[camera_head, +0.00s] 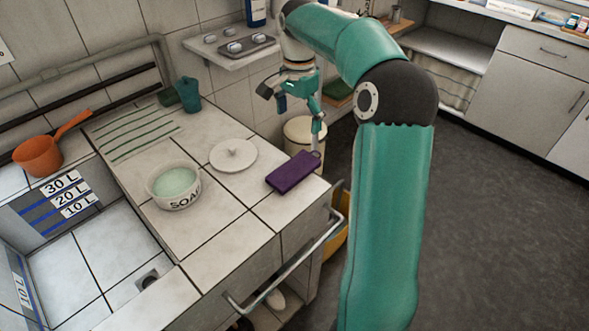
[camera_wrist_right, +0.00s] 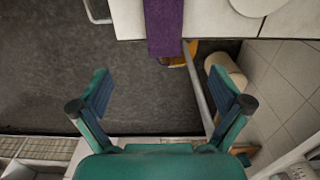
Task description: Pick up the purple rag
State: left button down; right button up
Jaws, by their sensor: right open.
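The purple rag (camera_head: 293,172) is a flat folded rectangle on the white tiled counter (camera_head: 232,240), close to its right edge. My right gripper (camera_head: 300,114) is above and behind the rag in the head view, pointing down, apart from it. In the right wrist view the rag (camera_wrist_right: 164,28) shows at the top, beyond the two spread fingers (camera_wrist_right: 160,85). The right gripper is open with nothing between its fingers. My left gripper is in neither view.
A white lid (camera_head: 233,155) and a soap bowl (camera_head: 174,185) stand left of the rag. A cream bin (camera_head: 300,135) stands on the floor behind the counter's edge. A metal rail (camera_head: 290,262) runs along the counter's front. An orange pan (camera_head: 38,156) sits at far left.

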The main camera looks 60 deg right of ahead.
jog(key=b, duration=0.1)
send_over(295, 167)
jog(key=f, duration=1)
jog(key=shift+s, duration=0.35)
jog(key=shift+w+f, duration=0.15)
jog(key=shift+f, duration=1.35)
jog(key=shift+w+f, duration=0.15)
jog(key=shift+f, duration=1.35)
jog(key=c, duration=1.2)
